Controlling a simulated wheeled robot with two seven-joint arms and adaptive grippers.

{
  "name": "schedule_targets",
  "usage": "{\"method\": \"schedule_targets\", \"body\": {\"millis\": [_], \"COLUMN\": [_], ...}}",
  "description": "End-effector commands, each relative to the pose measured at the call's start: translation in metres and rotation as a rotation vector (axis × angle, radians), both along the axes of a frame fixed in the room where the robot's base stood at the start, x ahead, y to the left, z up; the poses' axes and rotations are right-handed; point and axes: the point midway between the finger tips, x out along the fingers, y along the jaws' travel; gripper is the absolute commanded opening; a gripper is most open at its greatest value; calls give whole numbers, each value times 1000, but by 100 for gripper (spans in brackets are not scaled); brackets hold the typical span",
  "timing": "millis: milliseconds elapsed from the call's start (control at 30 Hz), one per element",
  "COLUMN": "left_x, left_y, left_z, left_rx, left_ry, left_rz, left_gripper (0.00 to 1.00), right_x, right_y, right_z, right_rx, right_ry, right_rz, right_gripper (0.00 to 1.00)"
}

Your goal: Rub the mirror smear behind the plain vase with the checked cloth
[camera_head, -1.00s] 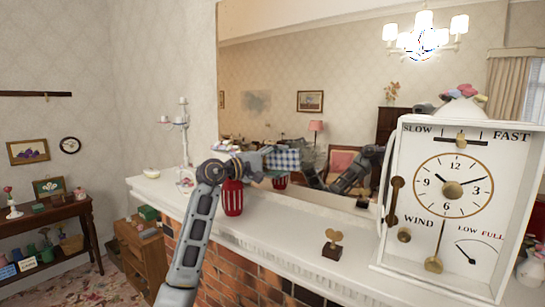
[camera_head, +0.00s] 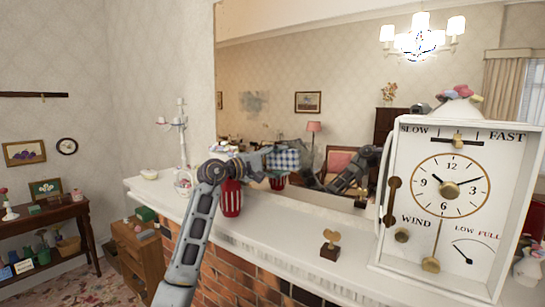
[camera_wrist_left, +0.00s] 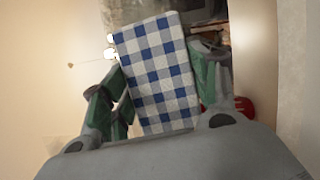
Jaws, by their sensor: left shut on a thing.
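My left gripper (camera_head: 262,161) is shut on the blue-and-white checked cloth (camera_head: 285,159), held up close to the mirror (camera_head: 345,70) above the mantel. In the left wrist view the cloth (camera_wrist_left: 158,72) stands between the green-sided fingers (camera_wrist_left: 160,98). I cannot tell whether it touches the glass. A red vase with pale stripes (camera_head: 232,198) stands on the mantel below my gripper. A grey smear (camera_head: 254,102) is on the mirror up and left of the cloth. I cannot make out a plain vase clearly. My right gripper is out of view.
The white mantel (camera_head: 285,235) holds a patterned vase (camera_head: 183,182) with a candelabrum (camera_head: 180,130) behind, a small key-like ornament (camera_head: 330,245) and a large white clock (camera_head: 450,200) at right. Part of a white vase (camera_head: 530,265) shows beyond the clock. The mantel between striped vase and ornament is clear.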

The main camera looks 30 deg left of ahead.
Motion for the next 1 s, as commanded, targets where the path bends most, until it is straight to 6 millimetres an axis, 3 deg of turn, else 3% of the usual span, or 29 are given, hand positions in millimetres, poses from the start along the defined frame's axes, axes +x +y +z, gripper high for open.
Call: {"method": "schedule_targets", "body": {"millis": [700, 1000], "left_x": [-5, -6], "left_y": [-28, -31], "left_z": [-1, 0], "left_rx": [2, -1], "left_ry": [-1, -1], "left_rz": [0, 0], "left_gripper": [41, 41], "right_x": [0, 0], "right_y": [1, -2], "right_z": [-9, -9], "right_rx": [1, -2], "right_ry": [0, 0], "right_rz": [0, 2], "right_gripper": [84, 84]}}
